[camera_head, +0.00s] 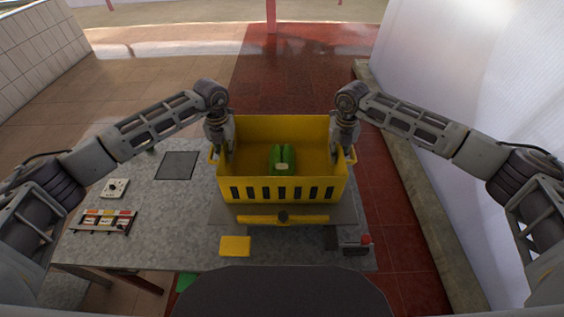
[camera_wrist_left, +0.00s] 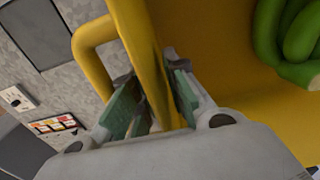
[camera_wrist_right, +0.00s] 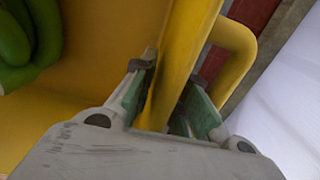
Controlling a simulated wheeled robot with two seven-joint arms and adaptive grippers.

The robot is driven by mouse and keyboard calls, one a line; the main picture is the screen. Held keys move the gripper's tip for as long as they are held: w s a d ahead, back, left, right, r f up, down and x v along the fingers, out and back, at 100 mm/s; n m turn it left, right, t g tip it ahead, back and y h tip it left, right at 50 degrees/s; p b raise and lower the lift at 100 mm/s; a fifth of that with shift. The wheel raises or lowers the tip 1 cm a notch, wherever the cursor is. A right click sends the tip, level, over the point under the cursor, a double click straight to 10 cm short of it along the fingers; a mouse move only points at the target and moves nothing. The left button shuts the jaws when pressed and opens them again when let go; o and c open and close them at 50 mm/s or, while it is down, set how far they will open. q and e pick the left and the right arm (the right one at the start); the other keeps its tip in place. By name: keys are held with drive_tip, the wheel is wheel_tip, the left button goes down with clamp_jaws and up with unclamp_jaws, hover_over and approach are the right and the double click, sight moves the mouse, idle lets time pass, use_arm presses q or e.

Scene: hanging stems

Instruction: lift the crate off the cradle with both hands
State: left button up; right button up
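The yellow crate (camera_head: 240,190) sits upright over the grey cradle (camera_head: 348,212) at the table's front; any gap under it is hard to see. A green lobed bunch (camera_head: 283,160) with a pale spot lies inside. My left gripper (camera_head: 222,150) is at the crate's left side, its pads on either side of the yellow side wall beside the loop handle (camera_wrist_left: 92,42). My right gripper (camera_head: 343,150) is likewise at the right side, beside the other handle (camera_wrist_right: 238,45). Both grippers look shut on the wall, partly hidden by it.
A yellow bar (camera_head: 300,219) with a dark knob lies before the crate. A yellow block (camera_head: 235,246), a red-knobbed lever (camera_head: 357,245), a colored-label panel (camera_head: 104,221), a dial box (camera_head: 115,188) and a dark square (camera_head: 177,165) are on the grey table (camera_head: 170,235). A white wall stands right.

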use_arm(q)
clamp_jaws()
use_arm(e)
clamp_jaws()
use_arm(q)
drive_tip(key=shift+w+r, duration=0.1)
drive_tip(key=shift+r, duration=0.05)
use_arm(e)
drive_tip(key=shift+w+r, duration=0.1)
drive_tip(key=shift+r, duration=0.05)
